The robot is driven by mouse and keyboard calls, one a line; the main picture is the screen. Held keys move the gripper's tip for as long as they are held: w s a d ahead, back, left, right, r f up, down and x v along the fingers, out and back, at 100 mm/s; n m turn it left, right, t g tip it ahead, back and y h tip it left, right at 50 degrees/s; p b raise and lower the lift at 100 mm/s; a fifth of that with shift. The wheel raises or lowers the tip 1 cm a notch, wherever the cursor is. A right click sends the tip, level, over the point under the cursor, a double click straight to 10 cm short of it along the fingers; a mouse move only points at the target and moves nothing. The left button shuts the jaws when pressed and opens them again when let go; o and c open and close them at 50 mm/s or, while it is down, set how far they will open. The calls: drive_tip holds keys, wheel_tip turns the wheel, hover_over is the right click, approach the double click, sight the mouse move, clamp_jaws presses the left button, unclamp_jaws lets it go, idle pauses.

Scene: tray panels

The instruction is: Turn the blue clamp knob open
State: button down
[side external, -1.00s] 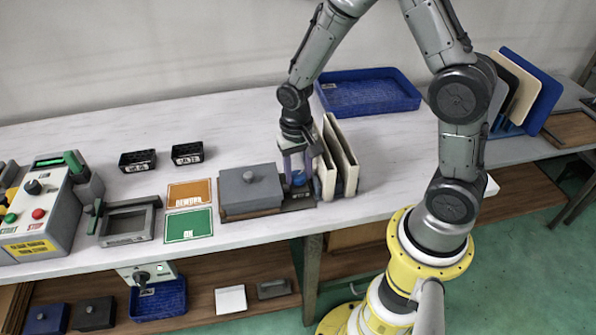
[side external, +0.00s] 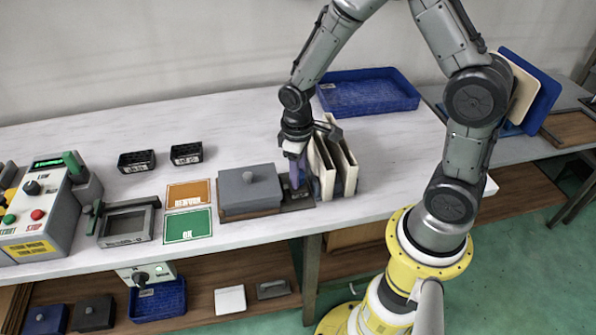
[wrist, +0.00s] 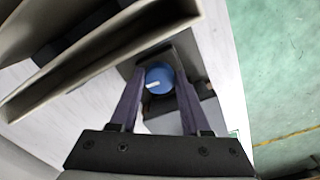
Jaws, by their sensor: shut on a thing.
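The blue clamp knob (wrist: 158,79) shows in the wrist view as a round cap with a pale pointer mark, on a dark base. My gripper (wrist: 159,74) has its two purple fingers on either side of the knob and is shut on it. In the side view my gripper (side external: 298,180) points down at the right end of the dark fixture (side external: 266,211). The fingers hide most or all of the knob there. A grey block with a small round handle (side external: 248,188) sits on the fixture left of my gripper.
Upright cream panels (side external: 346,170) stand close to the right of my gripper. A blue tray (side external: 368,105) lies behind them. Orange (side external: 188,194) and green (side external: 188,226) cards lie left of the fixture. The white bench behind the fixture is largely clear.

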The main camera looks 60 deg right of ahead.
drive_tip(key=shift+r+n, duration=0.1)
drive_tip(key=shift+n, duration=0.5)
drive_tip(key=c, duration=0.7)
unclamp_jaws()
drive_tip(key=shift+o, duration=0.2)
wheel_tip(320, 180, up, 14)
drive_tip(key=shift+a, duration=0.2)
